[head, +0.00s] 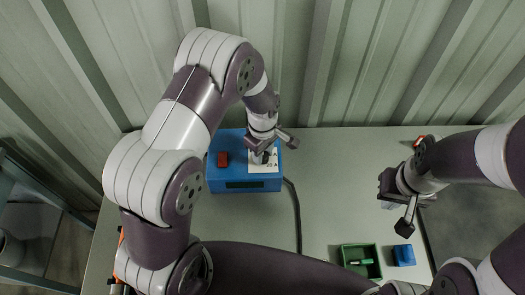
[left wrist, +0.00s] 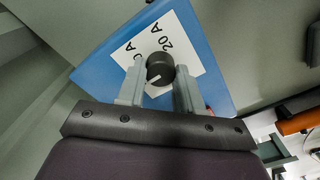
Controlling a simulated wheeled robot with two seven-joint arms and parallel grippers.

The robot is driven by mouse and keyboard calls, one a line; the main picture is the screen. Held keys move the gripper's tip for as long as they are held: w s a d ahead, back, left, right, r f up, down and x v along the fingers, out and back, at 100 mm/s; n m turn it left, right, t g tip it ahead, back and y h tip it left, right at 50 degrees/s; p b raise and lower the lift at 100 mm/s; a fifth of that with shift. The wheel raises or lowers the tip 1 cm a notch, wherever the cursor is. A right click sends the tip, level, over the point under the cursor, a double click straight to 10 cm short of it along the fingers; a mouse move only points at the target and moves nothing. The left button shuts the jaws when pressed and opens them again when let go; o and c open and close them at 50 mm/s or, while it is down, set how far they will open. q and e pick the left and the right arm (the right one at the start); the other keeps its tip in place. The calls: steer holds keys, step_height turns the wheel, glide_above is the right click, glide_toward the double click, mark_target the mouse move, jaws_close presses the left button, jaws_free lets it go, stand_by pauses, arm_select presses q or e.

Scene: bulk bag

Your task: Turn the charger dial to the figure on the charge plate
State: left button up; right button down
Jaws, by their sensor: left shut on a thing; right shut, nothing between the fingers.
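The charger (head: 228,178) is a blue box with a red switch (head: 222,159) and a white printed label (head: 272,183), standing against the corrugated wall. Its dial (left wrist: 160,66) is a black knob with a white pointer mark, aimed down and slightly left in the left wrist view. "20 A" is printed above right of the knob; another figure at left is partly covered and reads only "0 A". My left gripper (head: 266,153) is shut on the knob, a finger on each side. My right gripper (head: 404,222) is shut and empty, over the table's right. I cannot make out the charge plate.
A dark cable (head: 297,215) runs from the charger's right side along the table. A green tray (head: 345,258) and a blue block (head: 404,255) lie at the front right. The table between charger and right gripper is largely clear.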

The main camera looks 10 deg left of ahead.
mark_target(264, 155)
arm_select(q)
steer(key=n, duration=0.5)
steer(key=shift+n, duration=0.4)
stand_by(0.4)
steer(key=o, duration=1)
steer(key=shift+o, duration=0.2)
steer(key=shift+d, duration=0.1)
step_height(264, 155, up, 13)
steer(key=b, duration=0.3)
steer(key=shift+f, duration=0.1)
